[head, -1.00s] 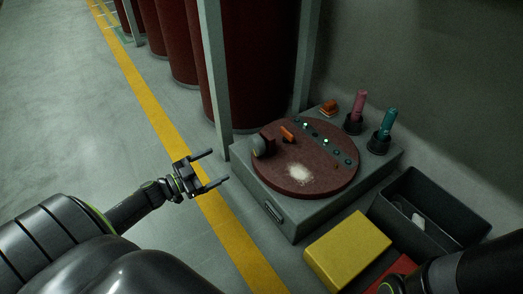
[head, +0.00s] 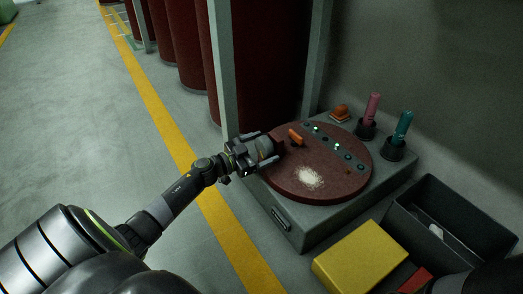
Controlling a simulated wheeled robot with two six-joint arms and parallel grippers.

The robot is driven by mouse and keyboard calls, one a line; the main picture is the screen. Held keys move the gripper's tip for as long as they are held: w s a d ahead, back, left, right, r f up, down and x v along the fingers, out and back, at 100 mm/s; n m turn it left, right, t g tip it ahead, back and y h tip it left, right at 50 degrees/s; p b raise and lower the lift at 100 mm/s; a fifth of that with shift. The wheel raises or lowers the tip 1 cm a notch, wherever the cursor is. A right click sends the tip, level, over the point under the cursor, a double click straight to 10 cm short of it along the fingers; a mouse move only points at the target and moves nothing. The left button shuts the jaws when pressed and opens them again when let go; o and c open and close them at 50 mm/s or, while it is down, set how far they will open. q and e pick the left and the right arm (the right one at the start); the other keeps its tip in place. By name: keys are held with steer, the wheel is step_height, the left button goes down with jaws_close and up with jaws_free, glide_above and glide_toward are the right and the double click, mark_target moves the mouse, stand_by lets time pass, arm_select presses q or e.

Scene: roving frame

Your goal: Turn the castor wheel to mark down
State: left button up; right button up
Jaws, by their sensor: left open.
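The castor wheel (head: 265,146), a grey disc on a dark mount, stands at the left edge of a round reddish-brown turntable (head: 318,195). My left gripper (head: 260,149) is open at the wheel, one finger on its far side and one on its near side. I cannot tell whether the fingers touch it. The gripper partly covers the wheel, and no mark on it can be made out. My right gripper is out of view.
The turntable sits on a grey base (head: 300,232) and bears an orange block (head: 295,136), a strip of small knobs and white powder. Pink (head: 373,107) and teal (head: 402,127) handles stand behind. A yellow box (head: 360,257) and black bin (head: 450,220) are at the right front.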

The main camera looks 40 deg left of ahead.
arm_select(q)
steer(key=c, duration=1)
steer(key=shift+r, duration=0.1)
steer(key=shift+m+p, duration=0.8)
steer(key=shift+m, duration=0.2)
steer(key=shift+m+p, duration=0.35)
steer(key=shift+m, duration=0.45)
steer(key=shift+m+p, duration=0.5)
steer(key=shift+m, duration=1.3)
